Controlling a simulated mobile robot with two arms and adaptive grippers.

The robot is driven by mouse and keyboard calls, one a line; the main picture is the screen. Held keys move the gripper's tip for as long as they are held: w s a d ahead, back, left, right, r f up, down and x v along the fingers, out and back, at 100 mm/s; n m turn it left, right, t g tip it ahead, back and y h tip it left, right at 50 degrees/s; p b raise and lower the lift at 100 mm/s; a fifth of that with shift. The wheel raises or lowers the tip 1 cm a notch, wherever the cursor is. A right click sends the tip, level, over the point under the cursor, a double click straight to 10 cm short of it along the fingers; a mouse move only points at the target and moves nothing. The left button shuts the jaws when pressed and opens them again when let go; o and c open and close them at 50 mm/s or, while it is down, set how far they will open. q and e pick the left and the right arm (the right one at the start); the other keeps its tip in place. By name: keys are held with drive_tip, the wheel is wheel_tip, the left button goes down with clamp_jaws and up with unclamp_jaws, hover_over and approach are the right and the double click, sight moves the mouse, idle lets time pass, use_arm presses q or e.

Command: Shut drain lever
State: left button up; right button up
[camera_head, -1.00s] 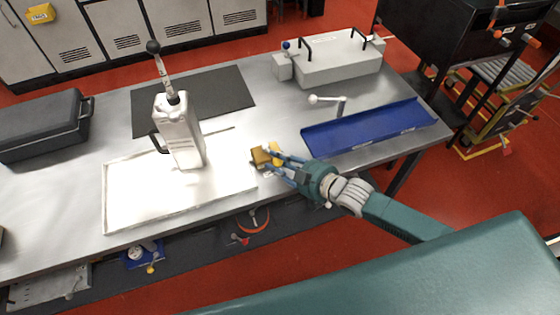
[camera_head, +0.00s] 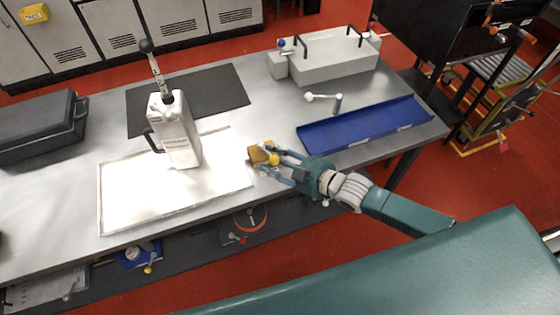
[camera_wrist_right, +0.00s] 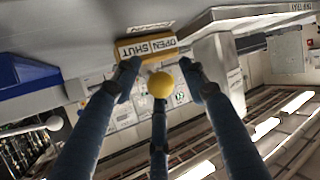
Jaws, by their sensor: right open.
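The drain lever shows as a yellow ball knob (camera_wrist_right: 161,85) in front of a yellow block with an OPEN/SHUT label plate (camera_wrist_right: 147,47), which reads upside down in the right wrist view. In the head view the block (camera_head: 257,155) sits at the bench's front edge, right of the white tray. My right gripper (camera_head: 272,160) is at the knob, its blue fingers spread. In the right wrist view the knob lies between the fingers of the right gripper (camera_wrist_right: 160,82). I cannot tell whether they touch it. The lever's arm is hidden. My left gripper is out of view.
A white canister (camera_head: 178,135) with a black-knobbed rod stands on the white tray (camera_head: 120,222). A blue tray (camera_head: 365,127), a white-knobbed crank (camera_head: 325,99) and a grey box (camera_head: 330,62) are to the right. A dark case (camera_head: 40,125) sits at left.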

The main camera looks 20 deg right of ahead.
drive_tip(key=v, duration=1.2)
